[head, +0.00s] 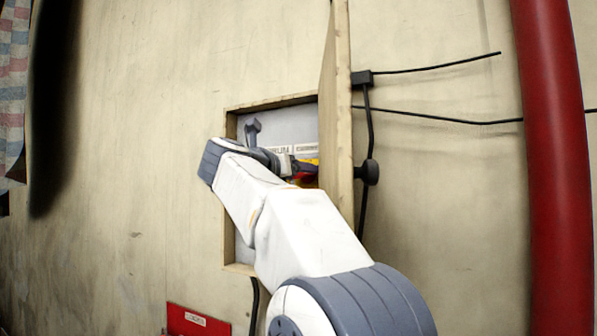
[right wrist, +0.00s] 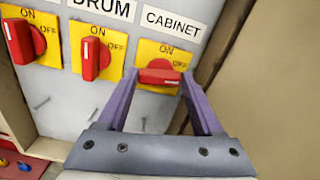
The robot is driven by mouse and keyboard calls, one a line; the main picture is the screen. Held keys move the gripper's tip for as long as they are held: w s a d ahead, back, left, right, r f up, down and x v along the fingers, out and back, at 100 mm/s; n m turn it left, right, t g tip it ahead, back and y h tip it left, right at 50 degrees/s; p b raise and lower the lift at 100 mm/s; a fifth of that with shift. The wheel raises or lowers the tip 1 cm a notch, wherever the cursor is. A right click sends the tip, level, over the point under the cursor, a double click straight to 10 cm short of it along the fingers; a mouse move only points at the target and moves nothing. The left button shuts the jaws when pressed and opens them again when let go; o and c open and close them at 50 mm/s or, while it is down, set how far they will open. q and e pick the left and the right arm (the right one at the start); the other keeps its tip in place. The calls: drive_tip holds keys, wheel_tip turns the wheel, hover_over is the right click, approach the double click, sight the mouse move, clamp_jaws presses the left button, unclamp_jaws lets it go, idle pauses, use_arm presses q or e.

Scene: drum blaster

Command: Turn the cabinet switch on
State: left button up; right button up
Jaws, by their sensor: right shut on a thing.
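The cabinet switch (right wrist: 160,75) is a red knob on a yellow plate, under a white label reading CABINET. Its handle lies roughly level; ON is printed above and OFF is partly hidden at its right. My right gripper (right wrist: 161,76) is shut on this knob, one purple finger at each side. In the head view my right gripper (head: 300,167) reaches into the open cabinet (head: 272,102), and my arm hides most of the switches. My left gripper is not in view.
Two other red switches, the drum switch (right wrist: 95,60) and one further left (right wrist: 22,40), stand close beside it. The cabinet door (head: 341,120) stands open at the right, near my arm. A red pipe (head: 547,150) runs further right.

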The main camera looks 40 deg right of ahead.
drive_tip(key=shift+w+a+f+n+p, duration=0.1)
drive_tip(key=shift+n+p, duration=3.35)
drive_tip(key=shift+n, duration=4.45)
drive_tip(key=shift+f, duration=0.1)
drive_tip(key=o, duration=1.1)
